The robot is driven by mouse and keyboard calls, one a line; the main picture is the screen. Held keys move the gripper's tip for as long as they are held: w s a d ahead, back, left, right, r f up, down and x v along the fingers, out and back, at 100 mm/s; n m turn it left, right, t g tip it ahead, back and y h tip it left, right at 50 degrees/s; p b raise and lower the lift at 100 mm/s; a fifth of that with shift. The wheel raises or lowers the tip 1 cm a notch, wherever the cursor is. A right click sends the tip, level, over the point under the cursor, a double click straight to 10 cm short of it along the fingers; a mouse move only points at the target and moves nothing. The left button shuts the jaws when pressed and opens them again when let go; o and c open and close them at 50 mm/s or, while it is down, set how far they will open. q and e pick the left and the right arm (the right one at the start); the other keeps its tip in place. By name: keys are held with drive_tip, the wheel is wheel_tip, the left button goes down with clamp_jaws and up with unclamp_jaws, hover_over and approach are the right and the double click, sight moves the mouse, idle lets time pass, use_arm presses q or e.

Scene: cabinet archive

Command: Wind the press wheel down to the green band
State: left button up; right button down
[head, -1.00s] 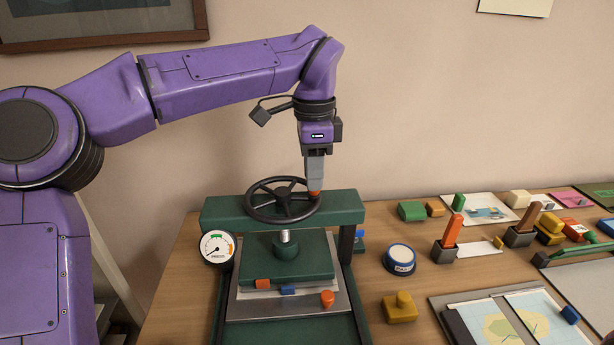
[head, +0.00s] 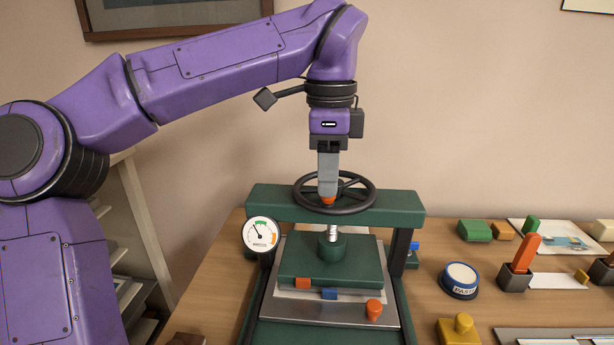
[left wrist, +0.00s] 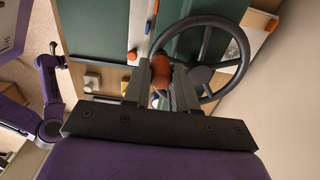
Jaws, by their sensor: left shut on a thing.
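The black press wheel (head: 356,208) sits on top of the green press frame (head: 400,206). My left gripper (head: 327,196) points down from above and is shut on the wheel's orange knob (head: 327,201), at the near side of the wheel. The left wrist view shows the knob (left wrist: 160,72) between the two fingers, with the wheel (left wrist: 238,50) beside it. The pressure gauge (head: 261,233) has a green band at its top; its needle points up and left, a little short of the band. The screw (head: 332,232) meets the green press plate (head: 310,262).

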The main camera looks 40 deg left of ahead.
use_arm(q)
drive_tip(key=shift+s+a, duration=0.1)
drive_tip(key=shift+a, duration=0.6)
drive_tip(key=o, duration=1)
drive_tip(key=shift+a, duration=0.25)
drive_tip(key=shift+c, duration=0.2)
drive_tip(key=shift+d, duration=0.1)
drive_tip(key=shift+r, duration=0.1)
wheel_tip(320, 180, up, 6)
drive_tip(key=p, duration=0.4)
wheel_tip(320, 180, up, 10)
drive_tip(key=p, duration=0.4)
drive_tip(key=shift+r, duration=0.2)
